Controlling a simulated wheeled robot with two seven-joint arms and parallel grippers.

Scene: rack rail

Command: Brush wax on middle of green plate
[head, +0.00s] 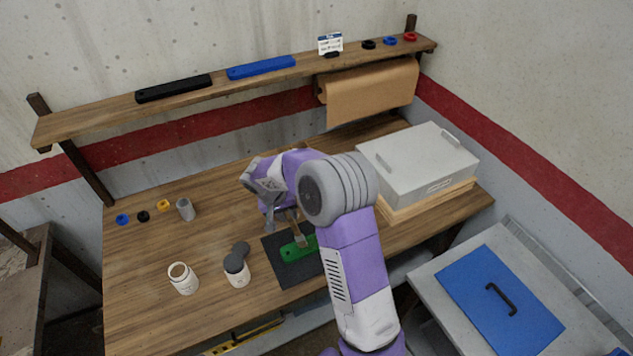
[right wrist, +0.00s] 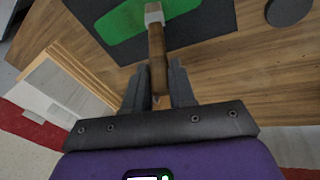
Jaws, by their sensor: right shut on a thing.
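The green plate (head: 290,252) lies on a dark mat (head: 285,273) on the wooden bench, partly hidden by my right arm in the head view. It also shows in the right wrist view (right wrist: 125,32). My right gripper (right wrist: 158,88) is shut on the wooden handle of a brush (right wrist: 157,45). The brush's pale metal end (right wrist: 153,12) is over the green plate; I cannot tell whether its bristles touch it. A white jar with a dark top (head: 237,274) and an open white jar (head: 183,279) stand left of the mat. My left gripper is not in view.
A grey cup (head: 186,209) and small rings stand at the left. A large grey box (head: 417,165) sits at the back right. A shelf (head: 110,107) runs along the wall. The bench's left front is clear.

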